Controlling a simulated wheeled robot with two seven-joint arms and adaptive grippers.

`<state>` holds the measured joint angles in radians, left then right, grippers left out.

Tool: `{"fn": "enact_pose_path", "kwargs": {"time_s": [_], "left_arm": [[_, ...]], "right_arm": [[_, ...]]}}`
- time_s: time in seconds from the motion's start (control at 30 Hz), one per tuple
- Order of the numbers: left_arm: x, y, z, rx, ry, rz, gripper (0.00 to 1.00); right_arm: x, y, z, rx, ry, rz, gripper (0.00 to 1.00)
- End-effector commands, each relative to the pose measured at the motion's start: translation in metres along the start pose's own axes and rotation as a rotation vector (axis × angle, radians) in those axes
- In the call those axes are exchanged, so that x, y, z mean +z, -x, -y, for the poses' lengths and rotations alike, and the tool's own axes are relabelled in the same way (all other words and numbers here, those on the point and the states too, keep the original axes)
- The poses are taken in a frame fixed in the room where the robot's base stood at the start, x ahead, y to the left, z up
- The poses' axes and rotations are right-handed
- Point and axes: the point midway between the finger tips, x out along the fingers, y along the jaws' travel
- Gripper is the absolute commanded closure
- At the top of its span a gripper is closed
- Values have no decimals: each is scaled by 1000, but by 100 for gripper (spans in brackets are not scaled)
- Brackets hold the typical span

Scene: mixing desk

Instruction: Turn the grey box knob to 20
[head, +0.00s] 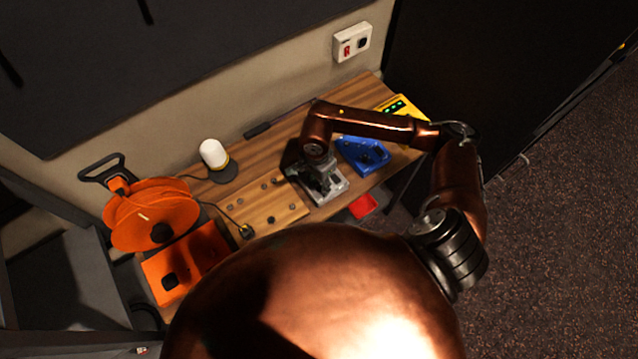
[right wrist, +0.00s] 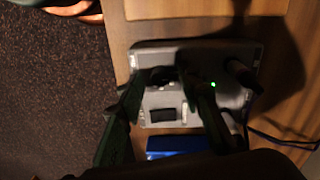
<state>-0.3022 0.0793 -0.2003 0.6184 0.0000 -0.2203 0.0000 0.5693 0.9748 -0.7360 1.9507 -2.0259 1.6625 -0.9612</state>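The grey box (head: 335,188) sits on the wooden desk near its front edge, between a wooden panel and a blue box. In the right wrist view the grey box (right wrist: 168,52) shows a lit green light, a black switch-like patch and a dark knob (right wrist: 160,77). My right gripper (head: 318,176) is right over the box, pointing down. In the right wrist view its two dark fingers (right wrist: 163,74) stand apart, one on each side of the knob. They partly hide the knob; its marks and pointer cannot be read, and contact is unclear. My left gripper is not in view.
The blue box (head: 362,155) and a yellow device (head: 402,107) stand right of the grey box. The wooden panel (head: 262,208), a lamp (head: 213,154), an orange reel (head: 150,205) and an orange box (head: 183,265) are left. A red tray (head: 362,207) is below the desk edge.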

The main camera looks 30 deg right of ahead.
Motion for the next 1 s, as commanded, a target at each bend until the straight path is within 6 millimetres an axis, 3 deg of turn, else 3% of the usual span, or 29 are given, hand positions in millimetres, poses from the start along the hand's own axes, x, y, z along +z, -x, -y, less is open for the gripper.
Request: {"fn": "enact_pose_path", "kwargs": {"time_s": [0.13, 0.6, 1.0], "left_arm": [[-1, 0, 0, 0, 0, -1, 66], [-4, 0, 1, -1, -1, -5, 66], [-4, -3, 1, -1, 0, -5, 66]], "right_arm": [[0, 0, 0, 0, 0, 0, 67], [0, 0, 0, 0, 0, 0, 100], [0, 0, 0, 0, -29, 1, 100]]}}
